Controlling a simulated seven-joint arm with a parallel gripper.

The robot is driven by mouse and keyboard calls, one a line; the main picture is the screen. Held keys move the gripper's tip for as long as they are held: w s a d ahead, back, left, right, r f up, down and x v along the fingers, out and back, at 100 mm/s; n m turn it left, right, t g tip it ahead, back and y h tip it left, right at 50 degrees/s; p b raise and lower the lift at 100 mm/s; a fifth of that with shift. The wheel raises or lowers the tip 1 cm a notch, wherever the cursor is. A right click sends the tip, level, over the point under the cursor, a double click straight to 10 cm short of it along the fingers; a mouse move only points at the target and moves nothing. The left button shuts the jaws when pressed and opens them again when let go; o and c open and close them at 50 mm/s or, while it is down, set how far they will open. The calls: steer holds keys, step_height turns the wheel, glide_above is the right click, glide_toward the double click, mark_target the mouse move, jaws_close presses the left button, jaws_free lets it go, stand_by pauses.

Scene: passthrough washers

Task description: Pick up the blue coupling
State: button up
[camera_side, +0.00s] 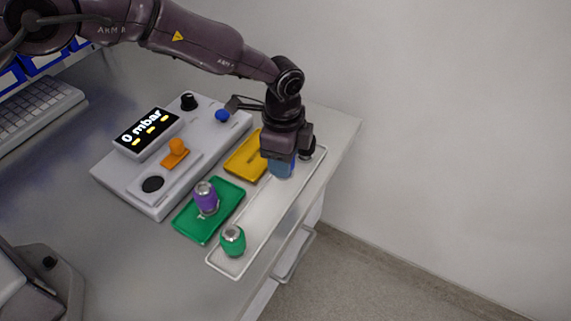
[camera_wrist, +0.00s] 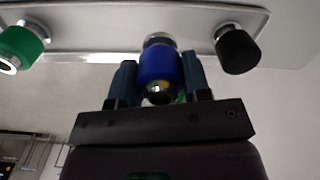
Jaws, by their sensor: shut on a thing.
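The blue coupling (camera_wrist: 158,64) is a short blue cylinder with metal ends. It sits between the two fingers of my gripper (camera_wrist: 160,82) in the wrist view, and the fingers are shut on it. In the side view my gripper (camera_side: 281,168) points down over the white tray (camera_side: 262,215). There the fingers mostly hide the coupling, and I cannot tell whether it touches the tray.
A green coupling (camera_side: 232,240) stands at the tray's near end and a black one (camera_side: 308,148) near its far end. A purple coupling (camera_side: 206,197) stands on a green plate (camera_side: 196,229). A yellow plate (camera_side: 243,160) and a grey device (camera_side: 165,190) with knobs lie left.

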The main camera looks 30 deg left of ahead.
steer(key=s+a+r, duration=0.6)
steer(key=s+r, duration=0.3)
steer(key=s, duration=0.3)
steer(key=a+r+n, duration=0.1)
steer(key=a+n, duration=0.1)
steer(key=a, duration=0.8)
steer(key=shift+s+a+f+m, duration=0.35)
steer(key=shift+s+a+f, duration=0.15)
steer(key=shift+a+f, duration=0.45)
steer(key=shift+s+a+f+m, duration=0.3)
steer(key=shift+s+a+f, duration=0.2)
steer(key=shift+a+f, duration=0.45)
steer(key=shift+s+a+f+m, duration=0.35)
steer(key=shift+s+a+f, duration=0.25)
steer(key=shift+f, duration=0.5)
steer(key=shift+w+a+f, duration=0.1)
steer(key=shift+f, duration=0.05)
steer(key=shift+f, duration=0.85)
steer(key=shift+f, duration=0.1)
steer(key=shift+f, duration=0.45)
